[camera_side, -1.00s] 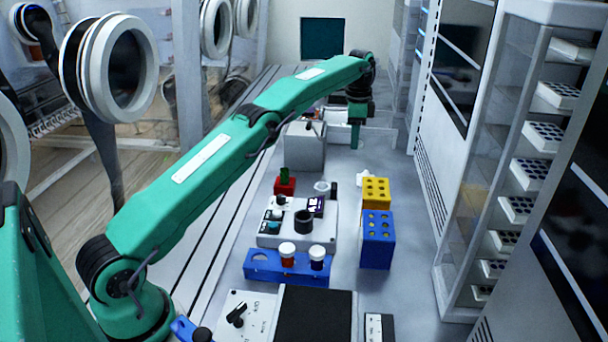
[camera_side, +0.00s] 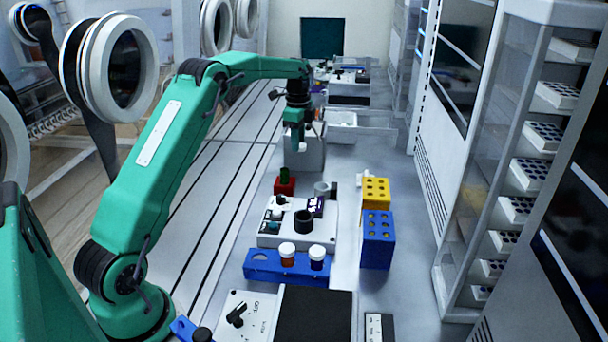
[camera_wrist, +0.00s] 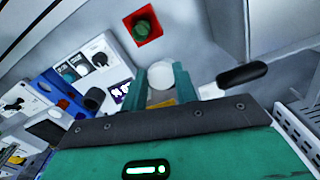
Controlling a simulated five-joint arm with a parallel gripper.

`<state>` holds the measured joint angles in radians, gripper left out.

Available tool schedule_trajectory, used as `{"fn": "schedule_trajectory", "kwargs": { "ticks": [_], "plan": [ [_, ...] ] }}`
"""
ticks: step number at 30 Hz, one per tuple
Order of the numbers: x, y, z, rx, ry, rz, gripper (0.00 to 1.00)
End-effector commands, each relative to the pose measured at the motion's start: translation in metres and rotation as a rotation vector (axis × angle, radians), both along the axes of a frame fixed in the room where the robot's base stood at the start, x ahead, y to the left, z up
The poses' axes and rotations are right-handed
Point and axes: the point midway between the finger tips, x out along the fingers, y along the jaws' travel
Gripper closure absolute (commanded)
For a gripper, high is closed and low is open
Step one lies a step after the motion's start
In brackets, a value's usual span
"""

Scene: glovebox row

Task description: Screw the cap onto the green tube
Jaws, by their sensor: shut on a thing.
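The green tube (camera_side: 284,175) stands upright in a small red block (camera_side: 284,188) in the side view. In the wrist view the tube (camera_wrist: 142,29) and red block (camera_wrist: 146,38) are near the top, seen from above. My gripper (camera_side: 300,146) hangs above the bench, beyond and slightly right of the tube. In the wrist view my gripper (camera_wrist: 161,78) is shut on a round white cap (camera_wrist: 161,72), held between two green fingers. The cap is apart from the tube.
A white device (camera_side: 268,239) with knobs and a black cup (camera_side: 304,221) stands nearer. A blue rack (camera_side: 260,275) holds two white-capped tubes. Yellow (camera_side: 376,193) and blue (camera_side: 377,252) blocks with holes stand right. A grey box (camera_side: 303,160) stands behind the red block.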

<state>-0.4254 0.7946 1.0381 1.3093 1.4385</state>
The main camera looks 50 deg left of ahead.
Motion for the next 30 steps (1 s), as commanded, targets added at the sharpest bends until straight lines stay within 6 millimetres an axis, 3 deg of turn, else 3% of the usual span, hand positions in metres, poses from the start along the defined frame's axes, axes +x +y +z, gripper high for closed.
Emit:
{"fn": "schedule_trajectory", "kwargs": {
  "ticks": [4,10,30],
  "plan": [
    [-0.022,0.014,-0.006,-0.001,0.002,-0.029,0.91],
    [-0.039,0.022,-0.01,0.0,0.0,-0.056,0.91],
    [-0.043,0.024,-0.014,-0.001,0.001,-0.064,0.91]
  ]
}}
